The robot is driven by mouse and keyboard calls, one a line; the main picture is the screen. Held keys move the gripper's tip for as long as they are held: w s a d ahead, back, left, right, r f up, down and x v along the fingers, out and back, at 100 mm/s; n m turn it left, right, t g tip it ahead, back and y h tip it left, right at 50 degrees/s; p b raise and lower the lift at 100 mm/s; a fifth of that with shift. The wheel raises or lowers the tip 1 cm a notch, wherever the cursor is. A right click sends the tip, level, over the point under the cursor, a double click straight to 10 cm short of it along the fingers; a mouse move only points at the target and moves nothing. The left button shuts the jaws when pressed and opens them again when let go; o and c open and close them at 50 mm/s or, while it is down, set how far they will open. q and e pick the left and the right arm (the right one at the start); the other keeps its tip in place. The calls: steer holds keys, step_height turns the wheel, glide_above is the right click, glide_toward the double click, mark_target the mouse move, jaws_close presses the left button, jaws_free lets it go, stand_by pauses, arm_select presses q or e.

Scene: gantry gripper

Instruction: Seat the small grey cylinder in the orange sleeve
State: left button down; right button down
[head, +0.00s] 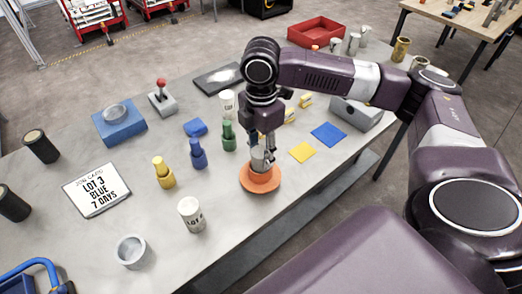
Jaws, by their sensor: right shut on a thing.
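The orange sleeve (260,183) is a low, round, flanged piece on the grey table, right of the middle of the table. My right gripper (263,146) points down directly above it and is shut on the small grey cylinder (262,160). The cylinder is upright, and its lower end is at the sleeve's top opening. I cannot tell how deep it sits, since the fingers hide its upper part. My left gripper is not in view.
Green (229,136), blue (198,154) and yellow (163,172) bottle-shaped pieces stand left of the sleeve. A white labelled cup (191,214) and a grey ring (132,252) stand front left. Yellow (303,152) and blue (328,135) flat squares lie to the right.

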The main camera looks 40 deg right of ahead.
steer(key=c, duration=1.3)
jaws_free()
step_height(320, 180, up, 12)
steer(key=b, duration=0.1)
